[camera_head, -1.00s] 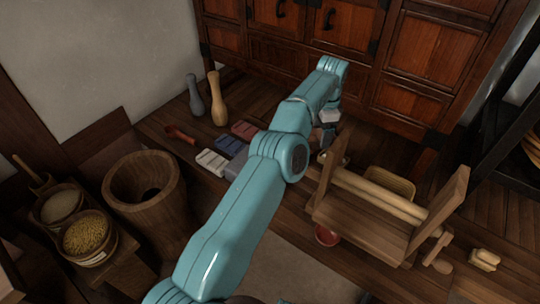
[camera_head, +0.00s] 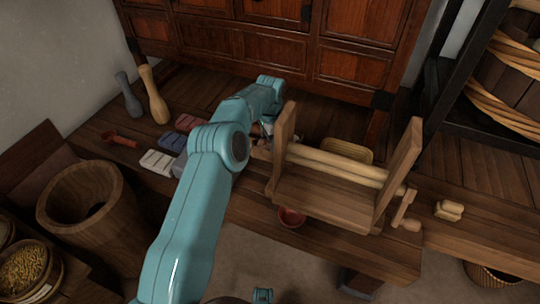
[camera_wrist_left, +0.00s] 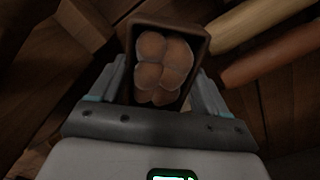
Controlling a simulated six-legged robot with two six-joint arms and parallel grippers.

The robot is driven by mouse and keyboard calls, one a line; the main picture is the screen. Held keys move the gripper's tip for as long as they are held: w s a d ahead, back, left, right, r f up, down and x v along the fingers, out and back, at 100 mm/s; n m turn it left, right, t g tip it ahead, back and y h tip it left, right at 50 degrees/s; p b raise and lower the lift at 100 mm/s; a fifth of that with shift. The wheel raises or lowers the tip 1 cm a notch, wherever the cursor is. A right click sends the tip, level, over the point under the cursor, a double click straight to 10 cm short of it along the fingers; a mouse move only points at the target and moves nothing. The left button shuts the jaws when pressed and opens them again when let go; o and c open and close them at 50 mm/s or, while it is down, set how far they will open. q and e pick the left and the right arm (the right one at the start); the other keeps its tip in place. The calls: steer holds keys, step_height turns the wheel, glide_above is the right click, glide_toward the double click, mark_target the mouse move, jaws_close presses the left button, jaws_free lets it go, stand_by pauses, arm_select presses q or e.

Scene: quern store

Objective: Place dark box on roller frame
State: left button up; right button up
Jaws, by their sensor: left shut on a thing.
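The roller frame (camera_head: 325,205) is a wooden stand on the low bench, with two upright side boards, pale rollers between them and a crank at its right. My left gripper (camera_wrist_left: 165,95) is shut on the dark box (camera_wrist_left: 201,36), a small open dark-brown box with several rounded brown lumps in it. In the head view, my left arm's end is just left of the frame's left upright, and the arm and upright largely hide the gripper and box. In the wrist view the rollers (camera_wrist_left: 265,50) lie to the box's upper right.
A red bowl (camera_head: 291,217) sits at the frame's front left. Coloured blocks (camera_head: 157,161), a red scoop (camera_head: 120,139) and two bottle-shaped pieces (camera_head: 154,97) stand left of my arm. A wooden cabinet (camera_head: 250,50) closes off the back. A pale wooden piece (camera_head: 449,210) lies right.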

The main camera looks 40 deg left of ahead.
arm_select(q)
step_height(320, 180, down, 6)
steer(key=shift+r+b, duration=0.25)
steer(key=shift+b, duration=0.6)
steer(key=shift+f, duration=0.15)
steer(key=o, duration=1.1)
